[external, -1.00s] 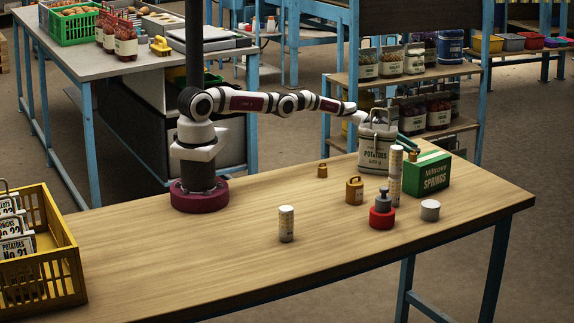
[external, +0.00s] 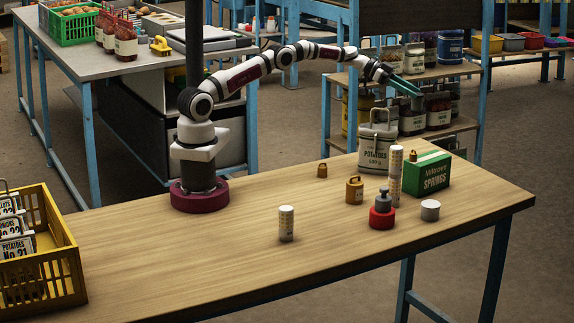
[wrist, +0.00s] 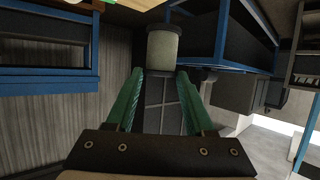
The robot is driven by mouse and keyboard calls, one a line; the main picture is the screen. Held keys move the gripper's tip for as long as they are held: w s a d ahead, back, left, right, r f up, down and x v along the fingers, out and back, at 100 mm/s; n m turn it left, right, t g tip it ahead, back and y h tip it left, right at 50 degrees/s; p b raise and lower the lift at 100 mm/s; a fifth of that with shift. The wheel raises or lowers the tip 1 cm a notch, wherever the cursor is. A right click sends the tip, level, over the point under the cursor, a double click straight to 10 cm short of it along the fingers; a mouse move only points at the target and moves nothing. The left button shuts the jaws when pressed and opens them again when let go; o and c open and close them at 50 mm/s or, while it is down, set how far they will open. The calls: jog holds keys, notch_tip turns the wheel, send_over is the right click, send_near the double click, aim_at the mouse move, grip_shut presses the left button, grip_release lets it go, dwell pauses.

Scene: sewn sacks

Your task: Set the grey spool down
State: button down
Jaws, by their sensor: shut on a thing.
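My gripper (external: 418,92) is raised above the far right part of the table, higher than the potatoes sack (external: 375,152). In the wrist view its green fingers (wrist: 161,72) are closed around a pale grey spool (wrist: 164,50) with a dark flange at its top. The spool sits at the fingertips and is clear of the table.
The wooden table (external: 200,255) has free room at its middle and front. A green springs box (external: 429,174), a tall speckled column (external: 395,178), a red-and-grey stack (external: 382,213), a grey cylinder (external: 430,210) and a brass weight (external: 354,190) crowd its right side. A yellow crate (external: 50,270) stands left.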

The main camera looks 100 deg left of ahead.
notch_tip(320, 180, up, 4)
jog(key=s+d+m+g+h, duration=0.3)
jog(key=s+d+m+h, duration=0.1)
jog(key=s+d, duration=1.05)
jog(key=s+d+m+g+h, duration=0.2)
jog(key=s+d+m+h, duration=0.3)
jog(key=s+d, duration=0.95)
jog(key=w+f, duration=0.1)
jog(key=f, duration=0.6)
jog(key=w+d+f, duration=0.1)
jog(key=f, duration=0.7)
jog(key=w+d+f, duration=0.1)
jog(key=f, duration=0.6)
jog(key=shift+f, duration=0.2)
jog(key=shift+f, duration=0.1)
jog(key=shift+c, duration=1.4)
grip_release()
